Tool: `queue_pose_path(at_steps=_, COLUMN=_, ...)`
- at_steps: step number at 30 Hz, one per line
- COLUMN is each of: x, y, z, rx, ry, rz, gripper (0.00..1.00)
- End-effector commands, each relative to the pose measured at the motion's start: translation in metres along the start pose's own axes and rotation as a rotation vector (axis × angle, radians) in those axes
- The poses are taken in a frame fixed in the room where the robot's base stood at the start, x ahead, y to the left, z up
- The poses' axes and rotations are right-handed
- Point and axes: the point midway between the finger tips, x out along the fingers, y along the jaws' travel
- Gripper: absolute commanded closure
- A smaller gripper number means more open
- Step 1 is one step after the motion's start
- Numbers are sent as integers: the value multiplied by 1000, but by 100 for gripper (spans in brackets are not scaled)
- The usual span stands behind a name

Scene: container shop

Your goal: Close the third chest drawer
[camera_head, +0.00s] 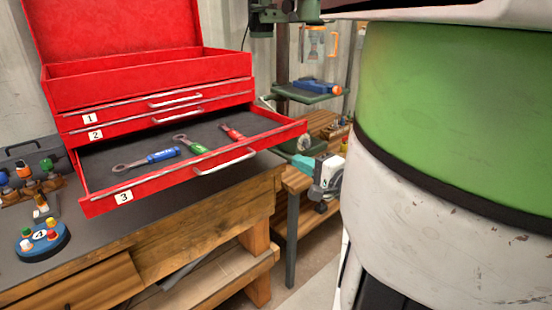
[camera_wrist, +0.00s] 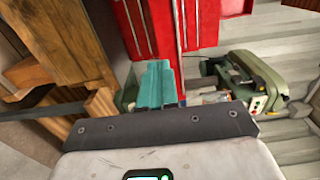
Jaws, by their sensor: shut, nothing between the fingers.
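The red tool chest (camera_head: 120,80) stands on the workbench with its lid up. Its third drawer (camera_head: 160,184), labelled 3, is pulled far out, with a silver handle (camera_head: 225,160) on its front. Three wrenches with blue, green and red handles lie inside. Drawers 1 and 2 are in. My gripper (camera_head: 305,165) is to the right of the open drawer's front, with its teal fingers pointing left toward it; I cannot tell if they touch. In the wrist view my shut teal fingers (camera_wrist: 157,84) point at the red chest (camera_wrist: 178,25), seen sideways.
The wooden workbench (camera_head: 180,235) carries a blue round holder (camera_head: 42,242) and other small tools at the left. A green machine (camera_wrist: 248,80) shows at the right in the wrist view. A second bench with a green drill press (camera_head: 305,95) stands behind.

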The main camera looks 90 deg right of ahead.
Motion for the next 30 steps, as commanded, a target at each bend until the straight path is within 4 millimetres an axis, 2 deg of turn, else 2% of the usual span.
queue_pose_path(at_steps=1, x=7, y=6, z=0, rx=-6, ry=-2, rz=-2, gripper=100)
queue_pose_path(at_steps=10, x=34, y=5, z=1, rx=-6, ry=-3, rz=-2, gripper=100)
queue_pose_path(at_steps=12, x=48, y=-3, z=1, rx=-1, ry=-4, rz=1, gripper=100)
queue_pose_path(at_steps=15, x=66, y=-2, z=1, rx=-1, ry=-3, rz=2, gripper=100)
queue_pose_path(at_steps=21, x=89, y=-1, z=1, rx=-2, ry=-2, rz=1, gripper=100)
queue_pose_path(at_steps=30, x=98, y=0, z=1, rx=-2, ry=-1, rz=0, gripper=100)
